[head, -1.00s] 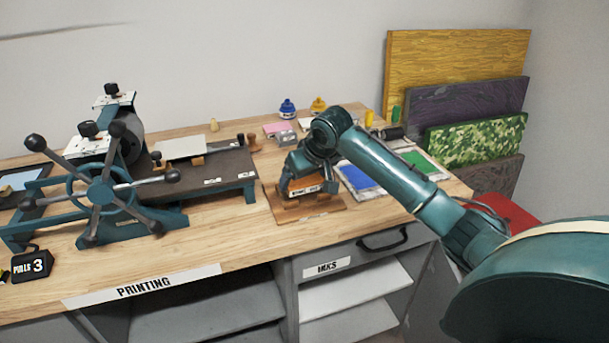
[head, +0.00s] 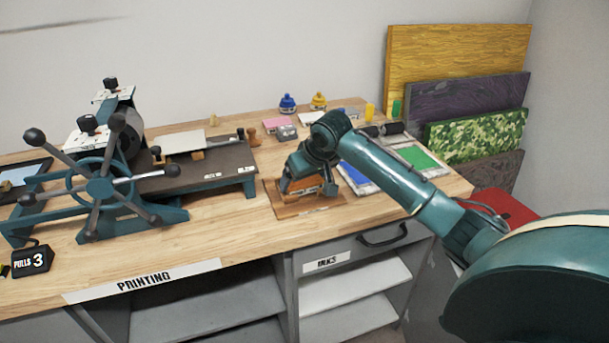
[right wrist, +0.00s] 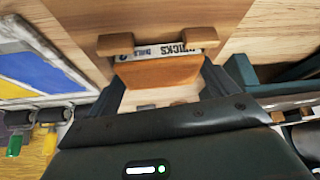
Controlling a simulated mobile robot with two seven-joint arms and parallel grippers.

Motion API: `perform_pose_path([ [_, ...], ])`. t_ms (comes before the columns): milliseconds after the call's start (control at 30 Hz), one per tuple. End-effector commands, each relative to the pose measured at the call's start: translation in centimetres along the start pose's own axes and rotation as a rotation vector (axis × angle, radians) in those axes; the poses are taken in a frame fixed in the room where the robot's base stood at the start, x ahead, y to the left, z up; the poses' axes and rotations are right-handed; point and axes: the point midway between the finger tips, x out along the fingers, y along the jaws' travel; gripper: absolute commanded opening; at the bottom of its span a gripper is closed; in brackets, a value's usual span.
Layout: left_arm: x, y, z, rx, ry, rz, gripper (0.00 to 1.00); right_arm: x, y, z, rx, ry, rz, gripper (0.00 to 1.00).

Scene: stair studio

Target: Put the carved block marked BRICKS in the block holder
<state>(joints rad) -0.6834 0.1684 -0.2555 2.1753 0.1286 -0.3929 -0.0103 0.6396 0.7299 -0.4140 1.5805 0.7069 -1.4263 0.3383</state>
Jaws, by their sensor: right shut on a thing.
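The block holder (head: 292,208) is a flat wooden board with small raised wooden posts, lying on the workbench. My right gripper (head: 306,184) points down over it, shut on an orange-brown carved block (head: 311,183). In the right wrist view the block (right wrist: 160,72) sits between my fingers (right wrist: 160,88). Its white label strip, with BRICKS partly readable, lies close against two wooden posts of the holder (right wrist: 200,37). The posts cover parts of the label. The block's underside is hidden, so I cannot tell whether it rests on the board. My left gripper is not in view.
A printing press (head: 105,185) with a spoked wheel stands to the left. Blue (head: 357,174) and green (head: 415,157) ink slabs lie right of the holder. Ink jars (head: 287,104) stand behind. Bare bench top is free in front of and left of the holder.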

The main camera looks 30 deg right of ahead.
Motion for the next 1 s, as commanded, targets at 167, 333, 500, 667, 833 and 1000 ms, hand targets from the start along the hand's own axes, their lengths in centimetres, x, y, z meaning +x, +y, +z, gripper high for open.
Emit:
perform_pose_path([
  [167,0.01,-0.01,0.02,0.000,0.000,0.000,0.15,0.34,-0.02,0.25,0.000,-0.003,0.000,0.62],
  [333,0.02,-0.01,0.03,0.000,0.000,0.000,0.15,0.43,-0.03,0.35,0.000,-0.006,0.000,0.62],
  [500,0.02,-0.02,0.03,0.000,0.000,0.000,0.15,0.51,-0.05,0.44,0.000,-0.008,0.000,0.87],
  [667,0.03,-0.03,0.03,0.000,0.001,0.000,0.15,0.58,-0.10,0.53,-0.001,-0.011,-0.001,1.00],
  [833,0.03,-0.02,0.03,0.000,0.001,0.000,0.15,0.66,-0.25,0.63,-0.003,-0.013,-0.004,1.00],
  [1000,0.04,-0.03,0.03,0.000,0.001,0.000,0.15,0.70,-0.35,0.70,-0.004,-0.015,-0.006,1.00],
])
